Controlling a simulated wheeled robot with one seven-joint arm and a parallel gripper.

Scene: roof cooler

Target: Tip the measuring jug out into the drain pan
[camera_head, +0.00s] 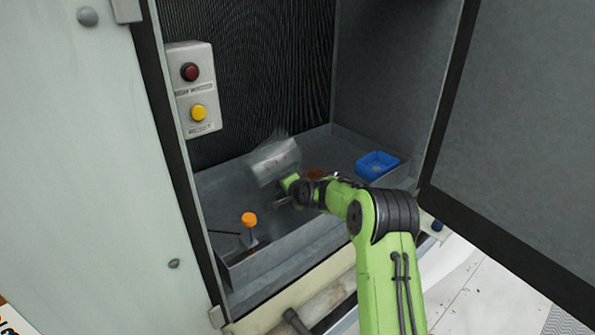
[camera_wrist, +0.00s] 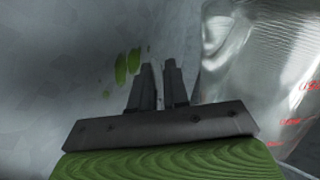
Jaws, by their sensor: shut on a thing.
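The clear measuring jug (camera_head: 274,160) with red markings is tilted well over, lying nearly on its side above the drain pan. It also shows at the right of the wrist view (camera_wrist: 250,70). My gripper (camera_head: 287,184) is at the jug's near side. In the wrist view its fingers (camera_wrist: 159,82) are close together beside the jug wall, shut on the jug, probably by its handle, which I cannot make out. The grey drain pan (camera_head: 290,252) spans the bottom of the cabinet. Whether liquid is in the jug or pouring out cannot be told.
An orange float ball (camera_head: 249,219) on a rod stands at the pan's front left. A blue tray (camera_head: 376,165) sits at the right. A control box (camera_head: 191,90) with red and yellow buttons hangs at the left. The open door (camera_head: 520,130) bounds the right side.

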